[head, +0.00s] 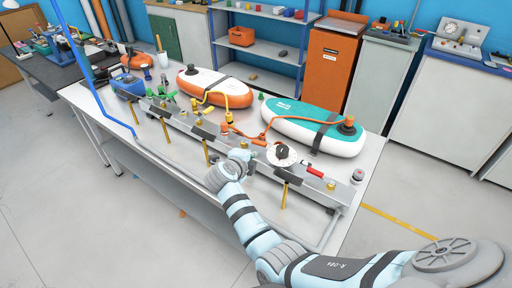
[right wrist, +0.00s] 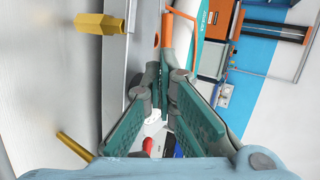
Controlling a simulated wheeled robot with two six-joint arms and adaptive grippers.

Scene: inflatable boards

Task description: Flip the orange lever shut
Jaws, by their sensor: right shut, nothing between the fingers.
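The orange lever (head: 258,142) appears as a small orange piece on the grey metal rail (head: 225,142) along the table's front, left of a white round dial (head: 282,154). My right gripper (head: 243,154) is at the rail, just in front of and below the lever; I cannot tell whether they touch. In the right wrist view its fingers (right wrist: 163,68) meet at the tips, with nothing between them. An orange bent part (right wrist: 180,14) shows just beyond the fingertips; whether it is the lever or a hose is unclear. My left gripper is out of view.
A teal and white board (head: 300,127) and an orange and white board (head: 200,88) lie behind the rail on the white table (head: 350,200). Orange and yellow hoses run between boards and rail. A red-handled valve (head: 314,171) sits further right. Brass fittings stick out from the rail's front.

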